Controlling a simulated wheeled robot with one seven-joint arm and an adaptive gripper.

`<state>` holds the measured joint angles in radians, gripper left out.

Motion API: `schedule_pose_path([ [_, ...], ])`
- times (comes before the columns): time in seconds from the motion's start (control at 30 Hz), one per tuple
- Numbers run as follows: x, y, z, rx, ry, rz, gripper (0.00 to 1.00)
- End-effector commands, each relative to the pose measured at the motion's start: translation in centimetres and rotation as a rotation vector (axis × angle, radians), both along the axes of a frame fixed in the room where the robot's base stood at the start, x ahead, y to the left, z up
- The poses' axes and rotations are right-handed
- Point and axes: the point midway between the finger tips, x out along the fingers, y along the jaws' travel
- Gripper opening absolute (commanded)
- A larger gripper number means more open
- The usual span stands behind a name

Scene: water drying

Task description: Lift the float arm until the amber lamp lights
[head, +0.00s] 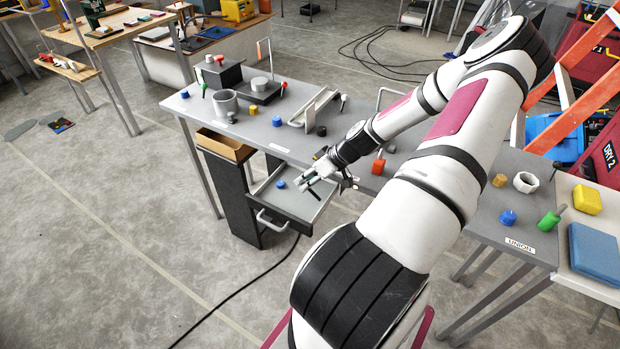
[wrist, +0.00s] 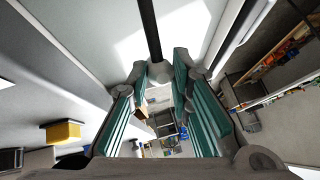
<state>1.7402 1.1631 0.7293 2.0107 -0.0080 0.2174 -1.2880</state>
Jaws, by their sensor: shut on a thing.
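My gripper (head: 313,181) is low over the open grey drawer at the table's front edge. In the wrist view its teal-padded fingers (wrist: 158,82) are shut on a dark rod (wrist: 150,30) with a grey rounded end (wrist: 160,72) at the fingertips. In the head view a short black stick (head: 315,193) shows just below the fingers. I cannot tell for certain whether this rod is the float arm. No lamp is clearly recognisable, and none is visibly lit amber.
The open drawer (head: 263,186) holds a blue knob (head: 281,184) and has a front handle (head: 271,222). The grey table (head: 240,130) carries a grey cup (head: 225,102), a dark box (head: 217,74) and several coloured knobs. A yellow block (wrist: 62,132) shows in the wrist view.

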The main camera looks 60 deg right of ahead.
Motion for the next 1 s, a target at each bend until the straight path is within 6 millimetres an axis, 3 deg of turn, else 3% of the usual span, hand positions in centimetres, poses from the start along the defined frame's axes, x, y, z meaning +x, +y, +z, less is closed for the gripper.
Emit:
schedule_pose_path([
  [0.53, -0.23, 0.00, -0.03, 0.002, -0.019, 0.000, 0.00],
  [0.57, -0.23, 0.00, -0.03, 0.002, -0.019, 0.000, 0.22],
  [0.63, -0.24, 0.00, -0.03, 0.003, -0.018, -0.001, 0.38],
  [1.0, -0.31, -0.11, 0.24, 0.001, -0.019, -0.001, 0.40],
])
